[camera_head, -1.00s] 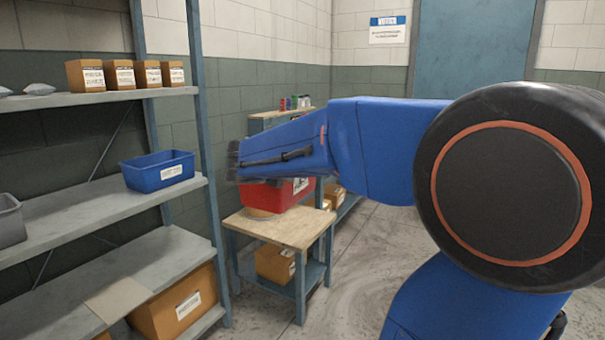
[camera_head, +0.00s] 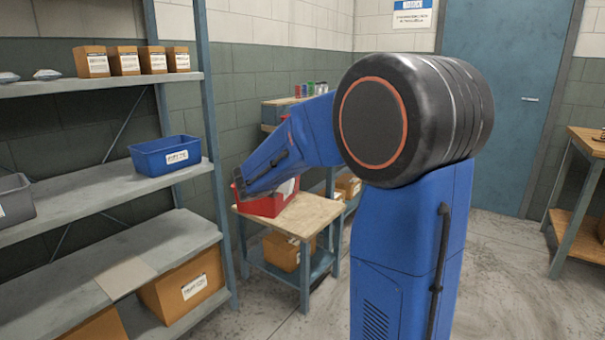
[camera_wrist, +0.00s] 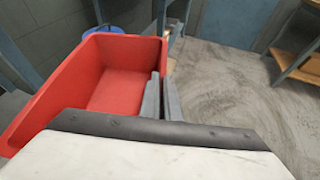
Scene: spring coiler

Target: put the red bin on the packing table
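The red bin (camera_head: 268,206) is at the back left of a small wood-topped table (camera_head: 305,214); I cannot tell whether it rests on the top or hangs just above it. In the wrist view the bin (camera_wrist: 112,88) is upright and looks empty. My gripper (camera_wrist: 161,98) has its grey fingers on either side of the bin's right wall and looks shut on it. In the head view my gripper (camera_head: 243,188) partly hides the bin. I cannot tell which table is the packing table.
Shelving on the left holds a blue bin (camera_head: 166,156), a grey bin (camera_head: 14,200) and cardboard boxes (camera_head: 183,292). A shelf post (camera_head: 212,150) stands close to the red bin. Another wooden table (camera_head: 588,142) is at the far right. Open floor (camera_head: 500,260) lies between.

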